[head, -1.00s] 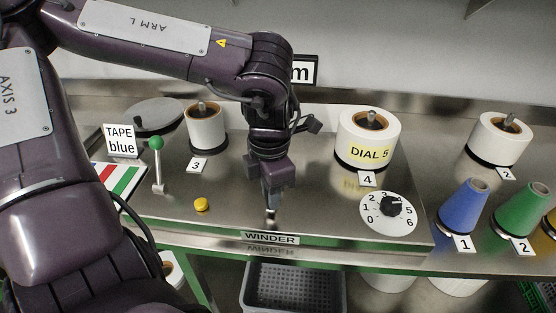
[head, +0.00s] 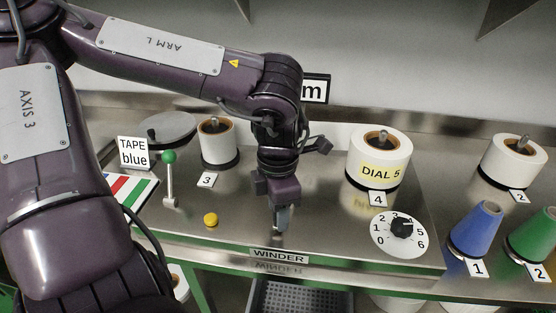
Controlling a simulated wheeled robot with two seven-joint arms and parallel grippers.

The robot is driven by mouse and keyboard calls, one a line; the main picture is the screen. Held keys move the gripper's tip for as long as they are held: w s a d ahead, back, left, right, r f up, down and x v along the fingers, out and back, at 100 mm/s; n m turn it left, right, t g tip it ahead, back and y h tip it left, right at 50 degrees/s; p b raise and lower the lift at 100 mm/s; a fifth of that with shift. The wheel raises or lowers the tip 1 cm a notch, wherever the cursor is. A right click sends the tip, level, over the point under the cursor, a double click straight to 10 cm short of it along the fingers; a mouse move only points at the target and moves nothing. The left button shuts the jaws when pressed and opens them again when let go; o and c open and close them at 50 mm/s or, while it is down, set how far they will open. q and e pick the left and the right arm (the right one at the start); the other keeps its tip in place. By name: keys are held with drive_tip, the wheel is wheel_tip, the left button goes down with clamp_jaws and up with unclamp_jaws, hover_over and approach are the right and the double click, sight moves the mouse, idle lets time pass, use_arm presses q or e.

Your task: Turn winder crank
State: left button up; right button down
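The winder bench (head: 330,235) has a steel top and a WINDER label (head: 279,255) on its front edge. A lever with a green ball knob (head: 169,157) stands upright at its left. A grey disc (head: 180,127) with a dark part on it lies behind that lever; which of these is the crank I cannot tell. My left gripper (head: 281,222) points down over the middle of the bench, right of the yellow button (head: 210,220), apart from lever and disc. Its fingers show edge-on as one narrow shape, so their opening is unclear. My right gripper is out of view.
A numbered dial (head: 402,228) is at the right. Blue (head: 474,230) and green (head: 530,235) cones stand further right. A grey crate (head: 300,298) sits below.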

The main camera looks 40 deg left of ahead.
use_arm(q)
drive_tip(key=shift+r, duration=0.15)
wheel_tip(320, 180, up, 8)
drive_tip(key=shift+f, duration=0.2)
drive_tip(key=shift+f, duration=0.15)
idle(1.0)
